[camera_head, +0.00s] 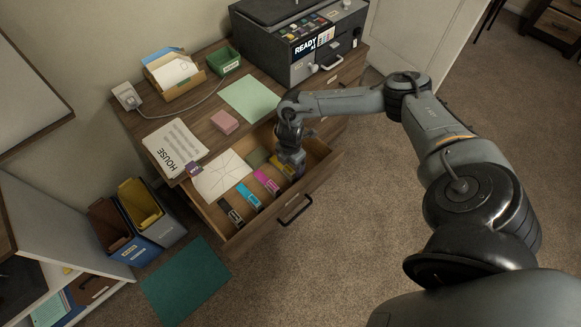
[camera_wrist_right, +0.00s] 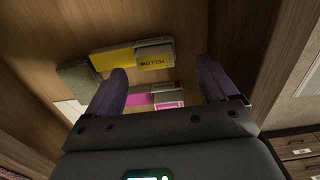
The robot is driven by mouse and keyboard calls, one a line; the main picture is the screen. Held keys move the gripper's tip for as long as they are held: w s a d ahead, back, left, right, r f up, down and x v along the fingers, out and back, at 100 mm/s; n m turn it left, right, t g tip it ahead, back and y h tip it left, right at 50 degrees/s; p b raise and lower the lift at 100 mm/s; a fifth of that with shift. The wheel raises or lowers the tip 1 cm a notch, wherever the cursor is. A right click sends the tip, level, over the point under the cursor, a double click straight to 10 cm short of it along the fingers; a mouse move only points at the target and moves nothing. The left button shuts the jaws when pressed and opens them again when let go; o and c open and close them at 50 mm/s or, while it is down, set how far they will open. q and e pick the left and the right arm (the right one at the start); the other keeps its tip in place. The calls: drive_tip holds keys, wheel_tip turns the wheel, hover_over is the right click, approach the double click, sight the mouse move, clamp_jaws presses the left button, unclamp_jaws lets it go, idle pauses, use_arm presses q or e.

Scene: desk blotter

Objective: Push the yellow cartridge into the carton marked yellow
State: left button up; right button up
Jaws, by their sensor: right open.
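The yellow cartridge (camera_wrist_right: 112,58) lies in the open drawer and shows in the right wrist view. Its one end meets the carton marked YELLOW (camera_wrist_right: 156,62) and seems to be partly inside it; most of its length sticks out. In the head view the yellow cartridge (camera_head: 276,162) is partly covered by my right gripper (camera_head: 293,160). That gripper points down into the drawer, its two purple-grey fingers apart with nothing held between them. In the wrist view the fingers stand on either side of the carton, nearer the camera. My left gripper is not shown.
The drawer (camera_head: 233,240) also holds magenta (camera_head: 266,181), cyan (camera_head: 248,196) and black (camera_head: 231,213) cartridges with cartons, a white sheet (camera_head: 221,176) and an olive item (camera_head: 258,157). A pink block (camera_head: 224,122) and printer (camera_head: 300,45) stand on the desk.

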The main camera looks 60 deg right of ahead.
sight(291, 171)
wheel_tip(291, 171, up, 6)
drive_tip(key=p, duration=0.1)
drive_tip(key=shift+r, duration=0.25)
